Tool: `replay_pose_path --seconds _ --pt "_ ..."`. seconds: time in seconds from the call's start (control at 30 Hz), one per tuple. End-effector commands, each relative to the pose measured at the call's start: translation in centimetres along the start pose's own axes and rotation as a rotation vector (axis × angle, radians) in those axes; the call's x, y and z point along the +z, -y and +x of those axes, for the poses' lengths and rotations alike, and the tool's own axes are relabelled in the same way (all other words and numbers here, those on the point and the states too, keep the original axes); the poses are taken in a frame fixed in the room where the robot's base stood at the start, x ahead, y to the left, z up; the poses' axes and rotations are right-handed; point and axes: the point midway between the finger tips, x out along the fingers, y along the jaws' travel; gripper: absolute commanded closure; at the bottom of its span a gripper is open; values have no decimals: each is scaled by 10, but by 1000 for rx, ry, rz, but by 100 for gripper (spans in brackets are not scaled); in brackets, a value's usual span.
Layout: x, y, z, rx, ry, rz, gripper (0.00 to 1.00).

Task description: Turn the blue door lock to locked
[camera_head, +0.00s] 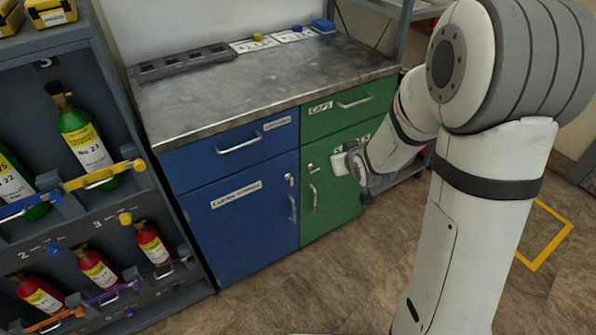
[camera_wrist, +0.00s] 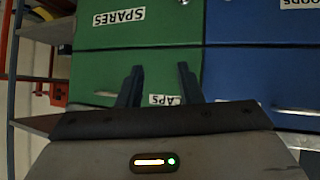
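The blue door (camera_head: 245,228) is on the lower left of the workbench cabinet and looks closed. Its small pale lock (camera_head: 289,179) is near the door's upper right corner, above the vertical handle (camera_head: 293,208). The lock is too small to tell which way it is turned. My gripper (camera_head: 352,168) is in front of the green door, to the right of the lock and apart from it. In the wrist view my gripper (camera_wrist: 159,80) has its two dark fingers spread, with nothing between them, facing the green front. The lock does not show clearly there.
A green door (camera_head: 325,205) with its own lock (camera_head: 311,168) is beside the blue one. Blue and green drawers with bar handles are above, under the metal worktop (camera_head: 255,80). A cylinder rack (camera_head: 110,205) stands at the left. The floor in front is clear.

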Motion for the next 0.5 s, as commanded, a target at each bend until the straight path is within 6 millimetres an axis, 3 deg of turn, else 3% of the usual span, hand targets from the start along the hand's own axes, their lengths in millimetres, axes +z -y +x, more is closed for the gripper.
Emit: replay_pose_path --seconds 0.03,0.2,0.33,0.5 --pt "21 12 32 -29 -46 -13 67" --pt "53 50 95 -135 -259 -37 67" --pt "82 78 126 -215 -414 -24 67" --pt "112 104 143 -291 -565 13 67"
